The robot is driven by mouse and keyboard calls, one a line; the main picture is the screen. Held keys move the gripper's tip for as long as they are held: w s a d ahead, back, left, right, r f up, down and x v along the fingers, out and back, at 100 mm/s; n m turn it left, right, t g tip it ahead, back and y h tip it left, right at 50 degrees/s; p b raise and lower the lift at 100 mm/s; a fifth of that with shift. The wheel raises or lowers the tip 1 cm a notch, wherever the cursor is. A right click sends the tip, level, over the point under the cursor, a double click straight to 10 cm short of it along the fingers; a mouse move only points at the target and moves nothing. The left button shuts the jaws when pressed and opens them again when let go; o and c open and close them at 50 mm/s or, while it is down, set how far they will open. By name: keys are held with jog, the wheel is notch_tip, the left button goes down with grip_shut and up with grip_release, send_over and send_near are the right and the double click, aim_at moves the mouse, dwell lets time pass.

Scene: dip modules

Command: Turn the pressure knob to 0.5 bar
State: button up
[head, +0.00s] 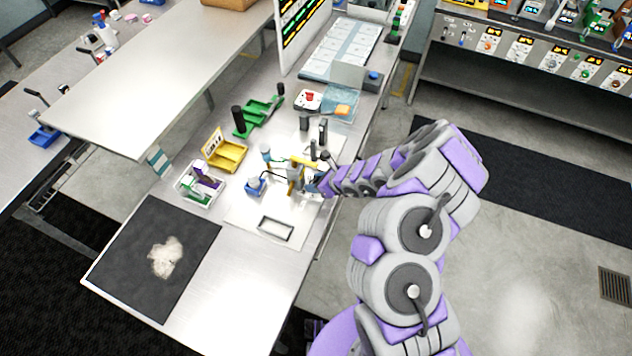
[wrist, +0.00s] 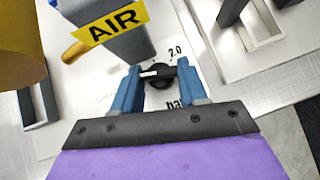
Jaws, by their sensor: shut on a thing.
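The pressure knob (wrist: 157,77) is a black round knob with a white pointer mark, seen in the wrist view below the grey block with the yellow AIR label (wrist: 112,24). My gripper (wrist: 160,74) has its two blue fingers on either side of the knob and is shut on it. The white scale plate (wrist: 184,54) shows "2.0" to the upper right of the knob and part of "bar" below. The other scale marks are hidden or too small to read. In the head view my gripper (head: 316,181) is at the air unit on the bench, and the knob is hidden.
A yellow bin (head: 228,156), a white tray with items (head: 201,198) and a small blue holder (head: 255,188) stand left of my gripper. A dark mat with a pale cloth (head: 165,257) lies at the bench's front left. An empty rectangular frame (head: 275,229) lies in front.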

jog(key=shift+w+d, duration=0.15)
jog(key=shift+r+n, duration=0.1)
jog(key=shift+n, duration=0.2)
jog(key=shift+w+r+n+g+y+p, duration=0.15)
jog(key=shift+n+g+y+p, duration=0.25)
jog(key=shift+n+g+p, duration=0.9)
jog(key=shift+n+p, duration=0.1)
jog(key=shift+n, duration=0.2)
jog(key=shift+w+n, duration=0.15)
jog(key=shift+n, duration=0.15)
jog(key=shift+n+g+y+p, duration=0.3)
jog(key=shift+n+g+p, duration=0.1)
jog(key=shift+n+g, duration=0.25)
jog(key=o, duration=0.9)
jog(key=shift+f, duration=0.25)
jog(key=shift+c, duration=0.2)
